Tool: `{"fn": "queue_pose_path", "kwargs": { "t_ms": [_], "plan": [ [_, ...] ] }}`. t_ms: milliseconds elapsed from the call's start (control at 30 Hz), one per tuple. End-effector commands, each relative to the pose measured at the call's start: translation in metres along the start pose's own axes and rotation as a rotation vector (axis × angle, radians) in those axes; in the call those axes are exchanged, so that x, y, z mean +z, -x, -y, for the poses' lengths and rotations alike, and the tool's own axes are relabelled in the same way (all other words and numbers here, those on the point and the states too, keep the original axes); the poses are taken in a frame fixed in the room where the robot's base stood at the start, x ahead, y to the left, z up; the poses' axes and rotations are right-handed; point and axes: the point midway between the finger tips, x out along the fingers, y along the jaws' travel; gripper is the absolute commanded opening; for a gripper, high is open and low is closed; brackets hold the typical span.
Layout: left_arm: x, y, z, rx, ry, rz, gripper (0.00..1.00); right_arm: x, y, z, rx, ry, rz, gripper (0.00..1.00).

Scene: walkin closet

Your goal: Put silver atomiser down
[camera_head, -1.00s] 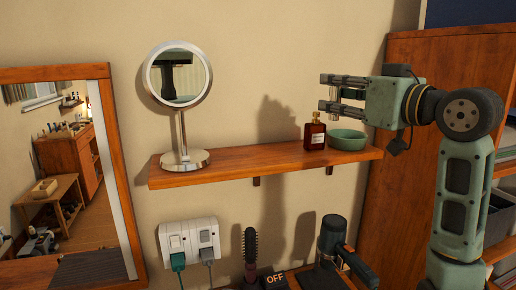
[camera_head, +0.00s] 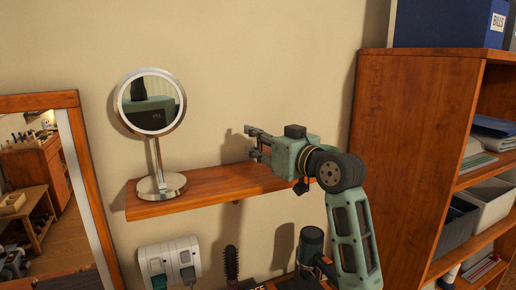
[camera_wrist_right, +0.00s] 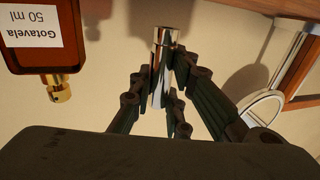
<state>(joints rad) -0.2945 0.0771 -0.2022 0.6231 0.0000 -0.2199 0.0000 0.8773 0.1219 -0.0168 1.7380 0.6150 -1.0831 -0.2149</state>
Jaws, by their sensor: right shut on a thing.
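The silver atomiser (camera_wrist_right: 162,62) is a shiny, slim cylinder held between the fingers of my right gripper (camera_wrist_right: 163,88) in the right wrist view. That view is upside down, with the wooden shelf along its top edge. In the head view my right gripper (camera_head: 252,144) points left above the right part of the shelf (camera_head: 212,188). I cannot make out the atomiser in the head view. Its end lies near the shelf in the wrist view, but I cannot tell whether they touch. My left gripper is not in view.
A round mirror (camera_head: 150,103) stands at the shelf's left end. A brown bottle labelled Gotavela (camera_wrist_right: 38,35) is beside the atomiser in the wrist view, hidden in the head view. The shelf between mirror and gripper is bare. A wooden cabinet (camera_head: 407,150) stands at right.

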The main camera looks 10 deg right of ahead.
Motion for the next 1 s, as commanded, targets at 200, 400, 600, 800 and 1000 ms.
{"fn": "queue_pose_path", "kwargs": {
  "t_ms": [200,400,600,800,1000],
  "plan": [
    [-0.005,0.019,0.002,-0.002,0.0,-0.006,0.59,0.026,0.0,0.0,0.0,-0.003,0.003,0.0],
    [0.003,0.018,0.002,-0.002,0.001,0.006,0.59,0.033,0.001,0.0,0.0,0.0,0.0,0.0],
    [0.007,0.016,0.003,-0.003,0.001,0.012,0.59,0.035,0.001,0.0,0.0,0.0,0.001,0.0],
    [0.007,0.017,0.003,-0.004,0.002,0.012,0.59,0.035,0.001,0.0,0.0,-0.001,0.001,0.3],
    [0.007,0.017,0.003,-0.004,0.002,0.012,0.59,0.035,0.001,0.0,0.0,-0.001,0.001,0.34]
  ]
}}
